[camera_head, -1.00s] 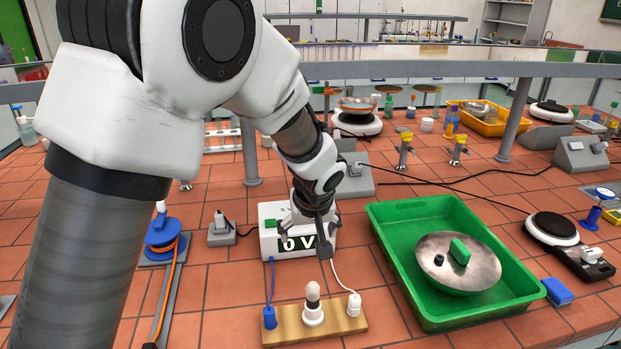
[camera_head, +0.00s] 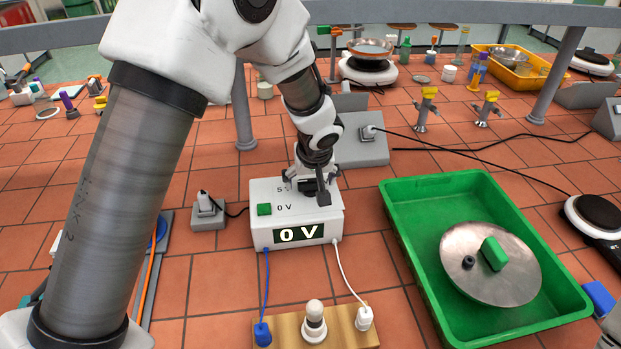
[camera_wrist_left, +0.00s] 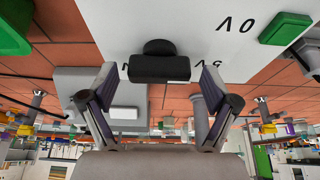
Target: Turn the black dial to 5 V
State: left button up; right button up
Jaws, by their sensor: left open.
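The white power supply box (camera_head: 297,213) stands on the tiled bench, and its front display (camera_head: 299,233) reads 0 V. Its top has a green button (camera_head: 264,209) and printed 0 V and 5 marks. My left gripper (camera_head: 307,186) is over the right part of the top, pointing down, and hides the dial in the head view. In the left wrist view the black dial (camera_wrist_left: 159,67) sits between the two open fingers of the left gripper (camera_wrist_left: 160,82), with a gap on both sides. My right gripper is not in view.
Blue and white leads run from the box to a wooden board with a lamp (camera_head: 314,322). A green tray (camera_head: 395,215) with a metal lid stands to the right. A grey socket block (camera_head: 208,213) is at left, and a larger grey unit (camera_head: 358,150) is behind.

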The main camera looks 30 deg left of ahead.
pick_arm(q)
jog(key=shift+w+f, duration=0.15)
jog(key=shift+s+d+r, duration=0.25)
jog(key=shift+s+r, duration=0.1)
jog(key=shift+c, duration=0.7)
jog(key=shift+s, duration=0.1)
jog(key=c, duration=1)
